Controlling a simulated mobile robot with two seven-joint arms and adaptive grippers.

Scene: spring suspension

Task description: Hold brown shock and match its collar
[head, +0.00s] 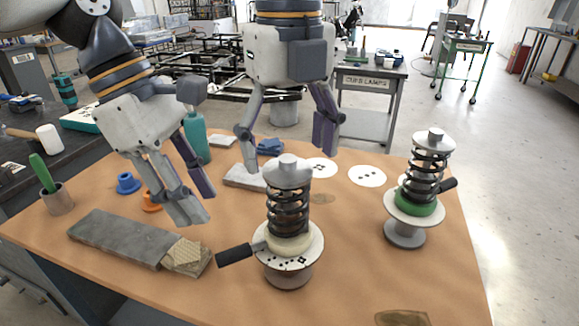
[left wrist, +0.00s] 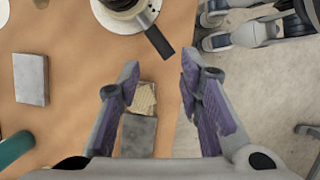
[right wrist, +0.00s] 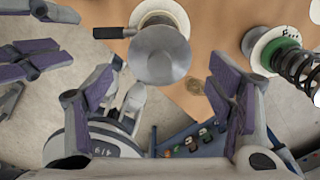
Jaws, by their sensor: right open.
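A shock with a black spring and cream collar (head: 290,240) stands upright on a round plate at front centre, a black handle (head: 234,255) sticking out left. A second shock with a green collar (head: 418,204) stands upright at right. A blue ring (head: 128,183) and an orange ring (head: 150,203) lie at left. My left gripper (head: 190,205) is open and empty, above the table left of the cream-collared shock. My right gripper (head: 285,145) is open and empty, above and behind that shock. Its top (right wrist: 160,55) shows in the right wrist view.
A grey block (head: 115,238) with a woven patch (head: 188,254) lies front left. A grey slab (head: 243,178) and white dotted discs (head: 367,175) lie at the back. A cup (head: 57,199) and teal bottle (head: 196,138) stand left. The table's front right is mostly clear.

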